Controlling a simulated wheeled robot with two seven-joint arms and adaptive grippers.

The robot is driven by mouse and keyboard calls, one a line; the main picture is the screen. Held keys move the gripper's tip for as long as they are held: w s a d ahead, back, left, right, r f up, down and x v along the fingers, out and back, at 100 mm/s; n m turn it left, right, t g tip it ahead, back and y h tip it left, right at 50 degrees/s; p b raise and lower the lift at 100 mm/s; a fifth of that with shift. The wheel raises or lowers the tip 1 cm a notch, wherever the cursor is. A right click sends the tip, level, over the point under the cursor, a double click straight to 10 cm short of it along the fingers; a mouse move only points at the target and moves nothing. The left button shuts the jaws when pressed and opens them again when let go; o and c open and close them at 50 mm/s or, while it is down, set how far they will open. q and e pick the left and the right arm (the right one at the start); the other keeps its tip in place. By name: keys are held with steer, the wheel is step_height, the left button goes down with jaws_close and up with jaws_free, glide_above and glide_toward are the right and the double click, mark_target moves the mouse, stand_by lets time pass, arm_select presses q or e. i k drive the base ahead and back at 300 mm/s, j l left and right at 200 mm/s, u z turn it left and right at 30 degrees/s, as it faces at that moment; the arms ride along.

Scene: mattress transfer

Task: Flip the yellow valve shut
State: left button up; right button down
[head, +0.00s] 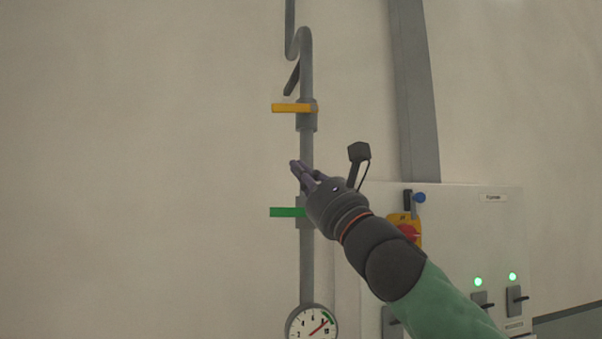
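The yellow valve (292,108) is on a grey vertical pipe. Its handle lies horizontal and points left, across the pipe. A green valve handle (286,212) sits lower on the same pipe, also horizontal and pointing left. My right gripper (297,170) is in front of the pipe, between the two handles, below the yellow one and apart from it in the picture. Its fingers look close together, but I cannot tell if they are fully shut. My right arm hides part of the pipe near the green valve. My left gripper is not in view.
A round pressure gauge (312,323) is at the pipe's lower end. A white control cabinet (470,235) with a red and yellow switch (408,233), green lamps and black switches stands at the right. A wide grey duct (415,95) runs above it. The wall left of the pipe is clear.

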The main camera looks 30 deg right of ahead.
mark_target(310, 108)
steer(key=k+l, duration=0.15)
steer(key=k, duration=0.35)
steer(key=k+l, duration=0.15)
steer(key=k, duration=0.35)
